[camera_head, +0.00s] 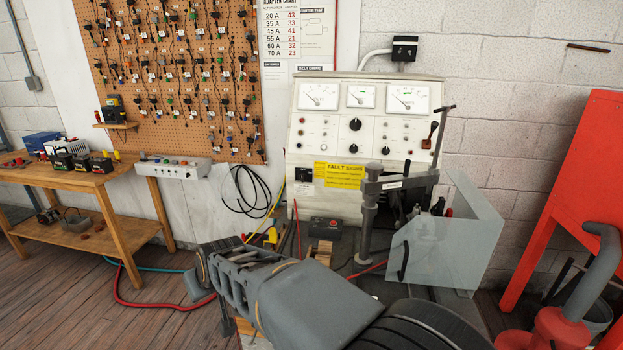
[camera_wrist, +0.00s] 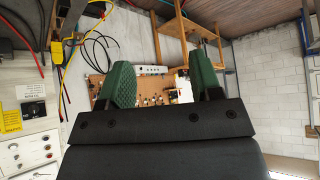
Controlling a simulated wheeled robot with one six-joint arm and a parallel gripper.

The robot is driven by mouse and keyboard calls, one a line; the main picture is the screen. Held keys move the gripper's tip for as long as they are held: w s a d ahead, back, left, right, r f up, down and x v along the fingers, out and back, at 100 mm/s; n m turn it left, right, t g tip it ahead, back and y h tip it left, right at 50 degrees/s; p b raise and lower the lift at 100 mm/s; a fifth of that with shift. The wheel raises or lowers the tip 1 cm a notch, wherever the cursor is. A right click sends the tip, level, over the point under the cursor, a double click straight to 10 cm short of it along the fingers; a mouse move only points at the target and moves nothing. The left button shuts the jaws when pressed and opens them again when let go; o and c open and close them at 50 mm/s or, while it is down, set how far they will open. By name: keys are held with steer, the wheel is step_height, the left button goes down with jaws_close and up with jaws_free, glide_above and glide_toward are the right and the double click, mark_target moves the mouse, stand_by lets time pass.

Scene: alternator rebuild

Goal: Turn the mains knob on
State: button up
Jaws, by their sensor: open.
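The grey test bench panel (camera_head: 365,125) stands against the wall with dials, small buttons and black knobs. One black knob (camera_head: 355,124) is at its centre and another (camera_head: 354,148) is below it. A black switch block (camera_head: 304,174) sits at the panel's lower left beside a yellow label; it also shows at the left in the wrist view (camera_wrist: 34,111). I cannot read which one is the mains knob. My gripper (camera_head: 200,272) is below and left of the panel, apart from it. In the wrist view its green-padded fingers (camera_wrist: 160,62) are spread with nothing between them.
A clear guard (camera_head: 450,240) and a clamp post (camera_head: 368,215) stand before the panel's right side. A red stand (camera_head: 580,190) is at the right. A wooden bench (camera_head: 95,185) is at the left. Cables (camera_head: 250,190) hang left of the panel.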

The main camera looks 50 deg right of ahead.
steer(key=w+d+r+m+t+h, duration=0.2)
steer(key=w+d+t+h, duration=0.1)
steer(key=w+d, duration=0.8)
steer(key=m+g+h+p, duration=0.15)
steer(key=m+h, duration=0.45)
steer(key=h, duration=0.6)
glide_toward(303, 180)
steer(key=shift+t, duration=0.25)
steer(key=p+x, duration=0.4)
steer(key=x, duration=0.5)
steer(key=shift+w+d+p, duration=0.1)
steer(key=shift+d+p, duration=0.1)
steer(key=shift+p, duration=0.1)
steer(key=shift+f, duration=0.1)
steer(key=shift+c, duration=0.2)
steer(key=c, duration=0.9)
